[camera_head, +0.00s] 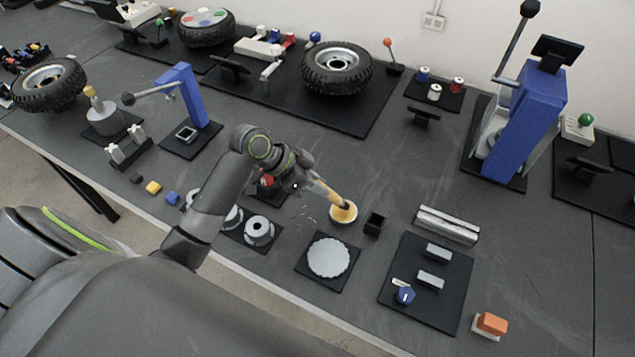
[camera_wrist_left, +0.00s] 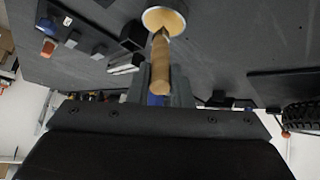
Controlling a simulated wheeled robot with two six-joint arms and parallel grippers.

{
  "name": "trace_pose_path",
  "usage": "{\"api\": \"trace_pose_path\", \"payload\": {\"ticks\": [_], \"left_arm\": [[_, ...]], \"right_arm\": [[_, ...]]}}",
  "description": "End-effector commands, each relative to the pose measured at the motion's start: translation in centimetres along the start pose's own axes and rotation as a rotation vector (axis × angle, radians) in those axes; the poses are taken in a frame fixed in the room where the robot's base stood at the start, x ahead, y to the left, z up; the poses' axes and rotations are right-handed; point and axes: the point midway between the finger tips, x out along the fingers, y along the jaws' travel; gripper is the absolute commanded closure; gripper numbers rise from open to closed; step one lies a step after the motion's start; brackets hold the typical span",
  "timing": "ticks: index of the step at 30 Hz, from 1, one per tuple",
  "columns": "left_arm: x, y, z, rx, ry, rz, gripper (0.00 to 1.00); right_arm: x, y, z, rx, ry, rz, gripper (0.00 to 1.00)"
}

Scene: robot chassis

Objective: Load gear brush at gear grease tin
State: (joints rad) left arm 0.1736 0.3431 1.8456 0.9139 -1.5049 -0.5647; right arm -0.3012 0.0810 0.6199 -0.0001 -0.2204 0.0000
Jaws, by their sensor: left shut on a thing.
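The gear brush (camera_head: 326,192) has a tan wooden handle and a dark tip. My left gripper (camera_head: 306,183) is shut on its handle, and the brush slants down to the right. The gear grease tin (camera_head: 343,217) is a low round tin with yellow-tan grease, standing on the table. The brush's tip overlaps the grease inside the rim; I cannot tell how deep it reaches. In the left wrist view the handle (camera_wrist_left: 160,72) stands between the fingers (camera_wrist_left: 160,92), with the tin (camera_wrist_left: 165,18) at its far end. My right gripper is not in view.
A small black open box (camera_head: 375,223) stands just right of the tin. A pale gear disc (camera_head: 328,257) lies on a black mat in front. Grey ringed parts (camera_head: 258,230) lie to the left. A black mat (camera_head: 408,312) with metal blocks is at the right. The table behind the tin is clear.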

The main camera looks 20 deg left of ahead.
Motion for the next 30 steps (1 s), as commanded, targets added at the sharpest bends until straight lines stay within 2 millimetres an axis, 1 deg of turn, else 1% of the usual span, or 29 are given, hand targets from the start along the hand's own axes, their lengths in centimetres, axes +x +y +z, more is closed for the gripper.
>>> {"api": "trace_pose_path", "payload": {"ticks": [30], "left_arm": [[0.7,-0.12,0.59,0.0,0.0,0.0,1.0]], "right_arm": [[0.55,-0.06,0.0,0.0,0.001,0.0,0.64]]}}
